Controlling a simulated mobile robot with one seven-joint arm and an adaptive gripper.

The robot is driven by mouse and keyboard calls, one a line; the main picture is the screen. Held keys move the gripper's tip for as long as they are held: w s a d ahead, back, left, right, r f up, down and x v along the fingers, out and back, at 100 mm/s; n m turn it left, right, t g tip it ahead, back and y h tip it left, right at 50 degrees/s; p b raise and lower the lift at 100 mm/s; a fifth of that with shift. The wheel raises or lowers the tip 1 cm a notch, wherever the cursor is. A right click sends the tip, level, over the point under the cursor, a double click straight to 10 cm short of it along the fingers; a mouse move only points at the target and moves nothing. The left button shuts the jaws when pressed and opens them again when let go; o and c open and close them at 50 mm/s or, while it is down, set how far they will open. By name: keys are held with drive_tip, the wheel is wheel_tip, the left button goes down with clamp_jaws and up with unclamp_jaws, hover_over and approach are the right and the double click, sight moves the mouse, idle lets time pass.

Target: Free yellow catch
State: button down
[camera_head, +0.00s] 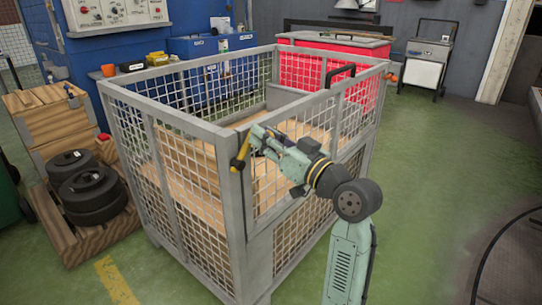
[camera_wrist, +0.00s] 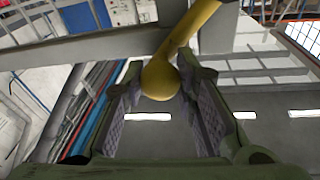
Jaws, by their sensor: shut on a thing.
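The yellow catch (camera_head: 238,158) is on the near corner post of the grey mesh cage (camera_head: 239,225). In the wrist view, the catch (camera_wrist: 178,65) is a yellow bar with a rounded knob at its lower end, and the knob lies between the two fingers. My gripper (camera_head: 252,140) is at the top of that corner in the head view. In the wrist view my gripper (camera_wrist: 165,100) has its padded fingers on both sides of the knob and is shut on it. The catch's far end is cut off by the wrist view's top edge.
The cage holds wooden boards. Blue (camera_head: 200,48) and red (camera_head: 345,45) containers stand behind.

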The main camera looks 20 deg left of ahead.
drive_tip(key=s+a+r+n+g+y+b, duration=0.1)
drive_tip(key=s+a+r+n+g+b, duration=0.1)
drive_tip(key=s+n+b, duration=0.4)
drive_tip(key=shift+s+a+n+g+y+b, duration=0.2)
drive_tip(key=shift+s+n+g+y+b, duration=0.25)
drive_tip(key=shift+n+b, duration=2.4)
drive_tip(key=shift+n+p, duration=0.45)
drive_tip(key=shift+n, duration=0.2)
drive_tip(key=c, duration=1.2)
unclamp_jaws()
drive_tip(key=shift+c, duration=0.2)
drive_tip(key=v, duration=1.2)
